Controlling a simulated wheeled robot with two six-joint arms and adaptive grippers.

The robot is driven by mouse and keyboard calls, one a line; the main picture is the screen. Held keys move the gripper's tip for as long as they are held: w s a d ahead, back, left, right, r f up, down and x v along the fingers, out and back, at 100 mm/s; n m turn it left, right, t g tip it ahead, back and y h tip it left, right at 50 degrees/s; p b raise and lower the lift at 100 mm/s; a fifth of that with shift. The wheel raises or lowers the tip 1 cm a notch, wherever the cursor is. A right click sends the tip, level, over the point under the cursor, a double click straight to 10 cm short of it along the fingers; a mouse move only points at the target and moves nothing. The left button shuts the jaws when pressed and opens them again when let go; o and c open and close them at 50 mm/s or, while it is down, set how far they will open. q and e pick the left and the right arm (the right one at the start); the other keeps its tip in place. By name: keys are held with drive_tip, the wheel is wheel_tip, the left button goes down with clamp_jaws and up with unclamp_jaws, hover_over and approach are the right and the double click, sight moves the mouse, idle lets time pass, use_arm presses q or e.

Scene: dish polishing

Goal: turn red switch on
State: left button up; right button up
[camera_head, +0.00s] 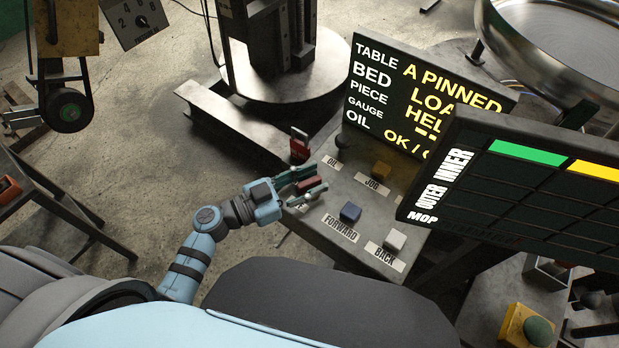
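A red block-shaped switch (312,184) sits at the left edge of the grey control panel (355,206). My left gripper (320,178) reaches in from the left, with one finger above the red switch and one below it in the picture. The fingers stand apart, and a gap shows between the upper finger and the switch. Whether the lower finger touches it I cannot tell. My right gripper is not in view.
A red padlock-like piece (299,147) is just above my gripper. Two display boards (425,97) (520,190) rise behind and right.

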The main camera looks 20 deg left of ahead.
use_arm(q)
clamp_jaws()
